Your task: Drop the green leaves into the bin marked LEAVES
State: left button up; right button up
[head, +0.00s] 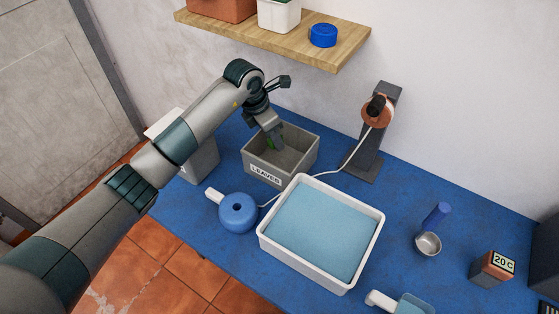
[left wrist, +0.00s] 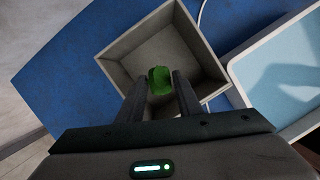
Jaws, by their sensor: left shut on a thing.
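The green leaves (left wrist: 159,80) are a small green bunch between the fingers of my left gripper (left wrist: 160,88), which is shut on them. I cannot tell exactly how far the leaves are above the bin floor. My right gripper is not in view.
A white tray with light blue contents (head: 374,245) stands right of the bin. A dark stand (head: 366,150) is behind right. A wooden shelf (head: 340,55) hangs above the blue table (head: 420,200).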

pick_arm(q)
jog(key=o, duration=1.1)
jog(key=shift+a+r, duration=0.15)
jog(key=shift+r, duration=0.25)
jog(key=b+v, duration=0.6)
jog(key=v, duration=1)
jog(key=shift+r, duration=0.25)
jog(key=shift+s+f, duration=0.1)
